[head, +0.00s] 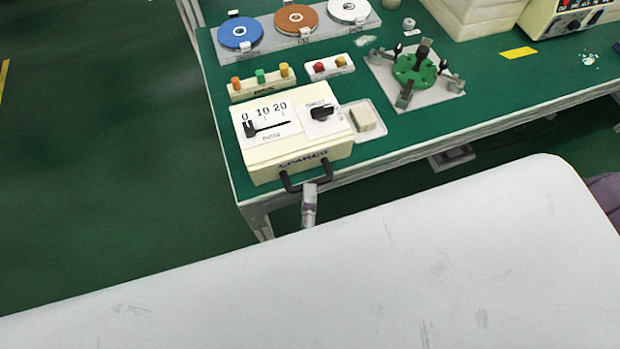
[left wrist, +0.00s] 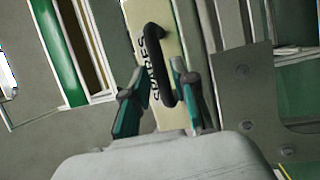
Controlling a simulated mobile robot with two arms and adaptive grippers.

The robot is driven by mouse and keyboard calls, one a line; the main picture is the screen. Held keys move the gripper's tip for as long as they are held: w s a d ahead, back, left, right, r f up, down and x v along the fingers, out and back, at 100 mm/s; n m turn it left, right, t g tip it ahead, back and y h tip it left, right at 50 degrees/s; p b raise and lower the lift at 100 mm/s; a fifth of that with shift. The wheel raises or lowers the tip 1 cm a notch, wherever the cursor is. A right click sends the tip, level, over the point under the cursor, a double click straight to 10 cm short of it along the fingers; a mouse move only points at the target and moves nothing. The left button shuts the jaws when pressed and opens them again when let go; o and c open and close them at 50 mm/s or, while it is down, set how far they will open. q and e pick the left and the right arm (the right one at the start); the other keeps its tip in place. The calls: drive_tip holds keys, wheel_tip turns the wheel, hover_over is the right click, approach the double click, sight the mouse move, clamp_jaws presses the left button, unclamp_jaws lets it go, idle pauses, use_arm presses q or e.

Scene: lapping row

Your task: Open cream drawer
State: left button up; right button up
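The cream drawer (head: 303,164) is the front of a cream box at the near left edge of the green bench, with dark lettering that reads like "SPARES". It looks shut, flush with the box. Its black bow handle (head: 306,182) sticks out from the front. My left gripper (head: 309,192) is at the handle, seen small and partly hidden. In the left wrist view the handle (left wrist: 154,58) lies between the two spread teal-edged fingers of the left gripper (left wrist: 157,75); the right finger is close to it, and contact cannot be told. My right gripper is not in view.
On the box top are a slider (head: 267,125) and a black knob (head: 321,113). A small tray with a beige block (head: 363,120) stands at its right. Buttons, coloured discs and a green fixture (head: 415,70) stand behind. The floor (head: 110,150) at the left is clear.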

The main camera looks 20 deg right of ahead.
sight(310, 182)
use_arm(q)
drive_tip(key=shift+x, duration=1.5)
drive_tip(key=shift+c, duration=0.2)
clamp_jaws()
